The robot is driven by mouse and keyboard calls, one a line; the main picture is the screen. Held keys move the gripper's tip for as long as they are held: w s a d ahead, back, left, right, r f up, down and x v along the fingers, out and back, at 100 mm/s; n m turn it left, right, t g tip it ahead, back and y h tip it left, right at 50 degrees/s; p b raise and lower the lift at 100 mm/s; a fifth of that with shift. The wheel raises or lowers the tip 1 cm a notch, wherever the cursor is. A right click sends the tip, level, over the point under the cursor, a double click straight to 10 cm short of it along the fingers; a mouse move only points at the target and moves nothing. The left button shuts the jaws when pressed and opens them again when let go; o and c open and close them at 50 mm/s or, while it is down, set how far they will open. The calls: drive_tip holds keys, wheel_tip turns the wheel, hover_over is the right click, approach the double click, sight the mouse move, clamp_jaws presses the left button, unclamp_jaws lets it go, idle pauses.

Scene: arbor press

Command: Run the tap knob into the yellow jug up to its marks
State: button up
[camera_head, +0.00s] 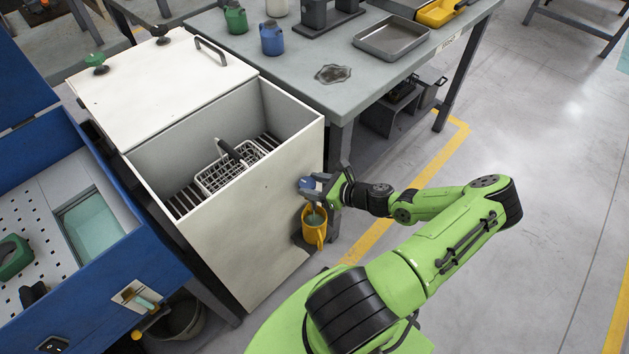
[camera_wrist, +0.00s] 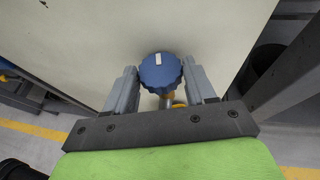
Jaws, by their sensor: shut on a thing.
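The blue tap knob (camera_head: 305,183) is on the front of the white tank. In the wrist view the round, ribbed knob (camera_wrist: 160,70) with a pale mark near its top sits between my fingers. My gripper (camera_head: 325,186) is shut on it. The yellow jug (camera_head: 319,238) stands upright below the tap, on a small dark ledge at the tank's front. Greenish liquid seems to show inside its mouth. Its marks cannot be made out. In the wrist view only a little yellow shows below the knob, mostly hidden by my gripper.
The white tank (camera_head: 240,220) stands open with a wire basket (camera_head: 222,175) inside. A blue cabinet (camera_head: 95,285) is on the left. A grey bench (camera_head: 310,90) behind holds a blue can (camera_head: 271,40) and a metal tray (camera_head: 391,38). The floor at right is clear.

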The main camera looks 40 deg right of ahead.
drive_tip(key=shift+a+r+m+h+p, duration=0.3)
drive_tip(key=shift+m+h+p, duration=0.6)
drive_tip(key=shift+p, duration=0.15)
drive_tip(key=shift+f+m+h, duration=0.25)
drive_tip(key=shift+m+h, duration=0.25)
drive_tip(key=shift+h, duration=0.1)
drive_tip(key=o, duration=1)
drive_tip(key=shift+o, duration=0.2)
drive_tip(key=shift+s, duration=0.1)
drive_tip(key=p+v, duration=0.3)
drive_tip(key=v, duration=1.2)
drive_tip(key=shift+s, duration=0.35)
drive_tip(key=shift+f, duration=0.1)
